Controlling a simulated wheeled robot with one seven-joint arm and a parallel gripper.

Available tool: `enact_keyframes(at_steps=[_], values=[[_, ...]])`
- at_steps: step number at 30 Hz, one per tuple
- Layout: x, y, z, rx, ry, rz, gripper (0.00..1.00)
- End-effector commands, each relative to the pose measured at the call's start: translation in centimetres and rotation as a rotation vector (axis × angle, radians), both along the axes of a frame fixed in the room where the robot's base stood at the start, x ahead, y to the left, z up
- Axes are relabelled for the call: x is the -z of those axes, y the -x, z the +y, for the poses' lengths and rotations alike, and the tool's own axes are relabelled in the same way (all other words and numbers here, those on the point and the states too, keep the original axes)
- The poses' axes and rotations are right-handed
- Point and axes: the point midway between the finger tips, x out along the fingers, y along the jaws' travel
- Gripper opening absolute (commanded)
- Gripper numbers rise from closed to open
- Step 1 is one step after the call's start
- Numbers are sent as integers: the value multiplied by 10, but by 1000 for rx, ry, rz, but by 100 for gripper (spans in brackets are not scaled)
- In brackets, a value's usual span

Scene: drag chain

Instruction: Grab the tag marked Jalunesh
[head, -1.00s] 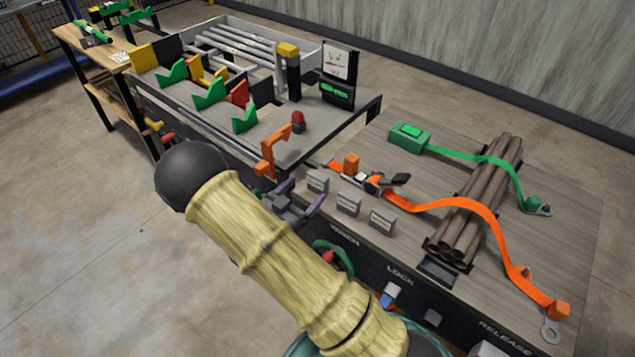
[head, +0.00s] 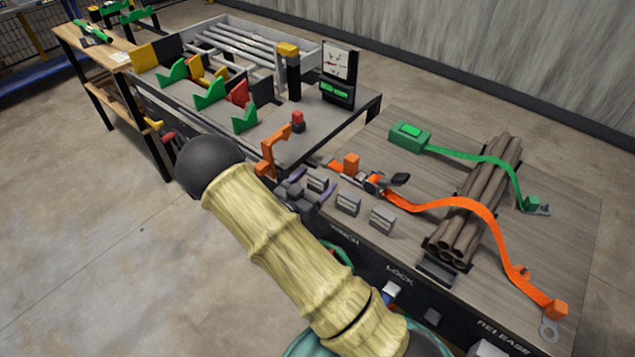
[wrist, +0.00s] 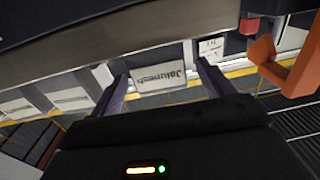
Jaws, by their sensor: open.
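The Jalunesh tag (wrist: 160,78) is a small pale plate, its lettering upside down in the wrist view. My gripper (wrist: 162,70) is open, with one purple finger on each side of this tag and visible gaps between. In the head view my gripper (head: 310,186) is at the bench's near left edge, by the leftmost of three grey tag blocks (head: 318,180). The lettering is too small to read there. I cannot tell how deep the fingers reach around the tag.
Two more tag blocks stand to the right, a middle one (head: 348,203) and a right one (head: 382,218). An orange hook-shaped bracket (head: 275,150) rises close to my gripper; it also shows in the wrist view (wrist: 290,70). An orange strap (head: 460,205) and brown pipes (head: 478,200) lie on the bench.

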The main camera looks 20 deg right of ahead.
Motion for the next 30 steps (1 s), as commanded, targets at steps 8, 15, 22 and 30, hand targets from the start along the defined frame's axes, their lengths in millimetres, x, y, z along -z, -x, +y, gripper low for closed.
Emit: enact_keyframes(at_steps=[8, 15, 22, 30], values=[[0, 0, 0, 0, 0, 0, 58], [0, 0, 0, 0, 0, 0, 32], [-3, 0, 0, 0, 0, -1, 32], [-38, 0, 0, 1, -2, -4, 32]])
